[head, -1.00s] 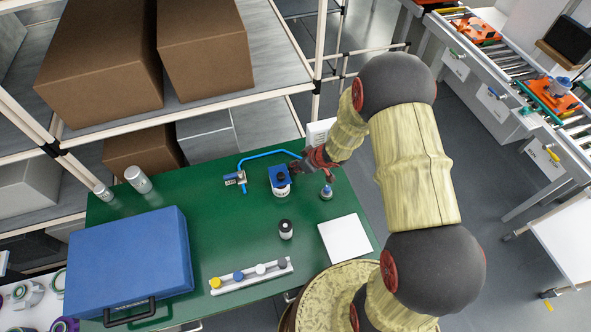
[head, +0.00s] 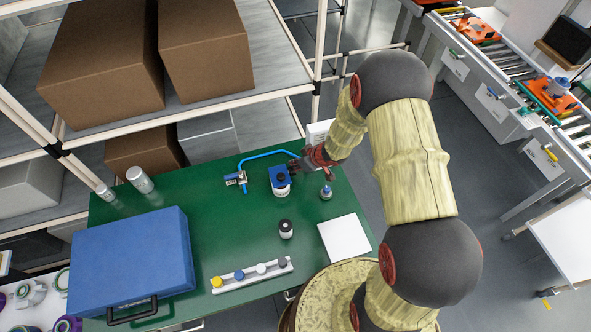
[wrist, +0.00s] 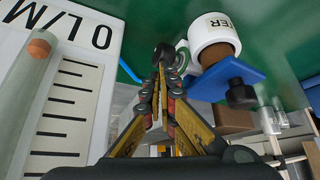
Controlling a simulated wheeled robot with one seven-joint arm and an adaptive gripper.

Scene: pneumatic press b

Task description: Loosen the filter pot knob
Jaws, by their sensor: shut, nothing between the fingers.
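The filter pot (head: 281,188) stands upright on the green table, with a white body and a blue top carrying a dark knob (head: 280,178). In the wrist view, the filter pot (wrist: 212,38) shows inverted at the upper right, its black knob (wrist: 241,93) beyond the blue top. My gripper (head: 297,165) is just right of the pot in the head view. In the wrist view, my gripper (wrist: 160,57) has its fingers together and empty. The knob lies to the right of the fingers there, apart from them. Whether the dark round piece at the fingertips touches anything is unclear.
A scaled flow meter (wrist: 68,100) is close on the left in the wrist view. A small blue-topped part (head: 326,192), a black-capped bottle (head: 286,229) and a valve with blue hose (head: 237,178) stand around the pot. A blue case (head: 130,265) fills the table's left.

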